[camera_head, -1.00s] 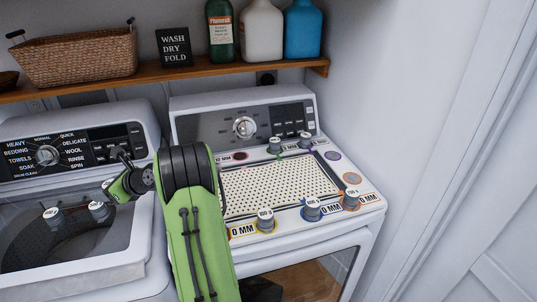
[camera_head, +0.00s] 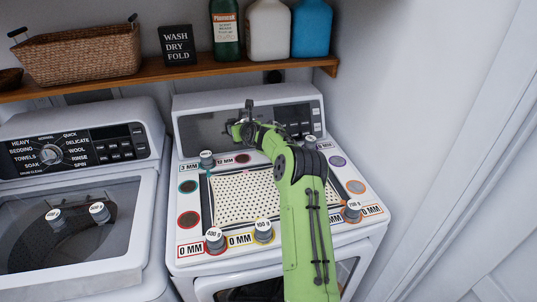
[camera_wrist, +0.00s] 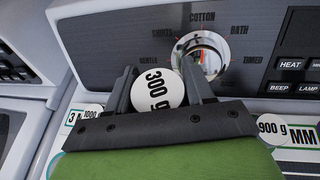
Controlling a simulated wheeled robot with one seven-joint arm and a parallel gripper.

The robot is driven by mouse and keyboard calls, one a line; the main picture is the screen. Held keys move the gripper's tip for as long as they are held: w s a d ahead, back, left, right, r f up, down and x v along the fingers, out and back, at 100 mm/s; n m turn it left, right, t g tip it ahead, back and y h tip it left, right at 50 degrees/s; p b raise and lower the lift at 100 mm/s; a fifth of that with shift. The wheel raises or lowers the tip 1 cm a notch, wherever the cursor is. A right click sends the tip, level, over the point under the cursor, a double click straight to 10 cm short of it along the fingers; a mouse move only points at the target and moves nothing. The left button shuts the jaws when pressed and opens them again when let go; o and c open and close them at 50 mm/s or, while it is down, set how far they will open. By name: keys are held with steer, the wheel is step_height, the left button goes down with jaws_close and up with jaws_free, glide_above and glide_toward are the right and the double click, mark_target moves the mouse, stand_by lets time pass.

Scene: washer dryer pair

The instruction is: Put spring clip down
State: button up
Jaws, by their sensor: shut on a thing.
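My gripper (camera_head: 240,120) is above the back of the right-hand machine, in front of its control panel. In the wrist view its two dark fingers (camera_wrist: 162,76) are shut on a weight with a round white "300 g" label (camera_wrist: 166,90). The weight's body below the label is mostly hidden by the gripper. I cannot make out a spring clip in either view. The perforated board (camera_head: 232,200) lies on the machine's top, below my arm, which hides its right part.
Grey weights stand around the board, at back left (camera_head: 207,160), front left (camera_head: 215,240), front middle (camera_head: 263,232) and front right (camera_head: 351,212). Two weights (camera_head: 54,220) are on the left machine's lid. A wooden shelf (camera_head: 180,72) with basket and bottles hangs behind.

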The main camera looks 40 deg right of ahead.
mark_target(240, 156)
step_height(240, 156, down, 10)
steer(key=shift+a+f+b, duration=0.1)
steer(key=shift+a+b, duration=0.05)
steer(key=shift+b, duration=0.4)
steer(key=o, duration=1.1)
